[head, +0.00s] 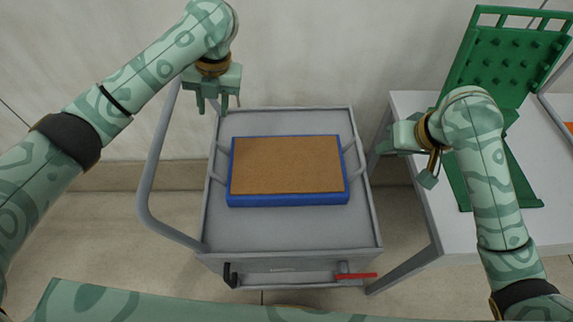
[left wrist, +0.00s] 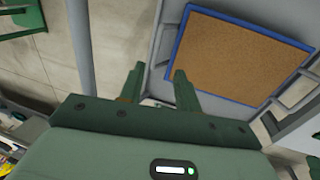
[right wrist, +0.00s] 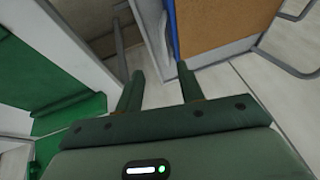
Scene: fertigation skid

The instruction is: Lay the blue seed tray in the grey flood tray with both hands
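The blue seed tray (head: 288,199), filled with brown material, lies flat in the grey flood tray (head: 290,240) on a cart. Grey handles stick out at its left and right sides. It also shows in the left wrist view (left wrist: 172,55) and partly in the right wrist view (right wrist: 170,32). My left gripper (head: 218,108) is open and empty, above and left of the seed tray's far corner. My right gripper (head: 385,148) is to the right of the seed tray, clear of it. In the right wrist view (right wrist: 158,82) its fingers are apart with nothing between them.
A white table (head: 445,225) stands at the right, with a green stand (head: 510,65) on it near my right arm. A grey push rail (head: 148,180) curves up at the cart's left. A red lever (head: 357,276) and a black lever (head: 230,275) are at the cart's front.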

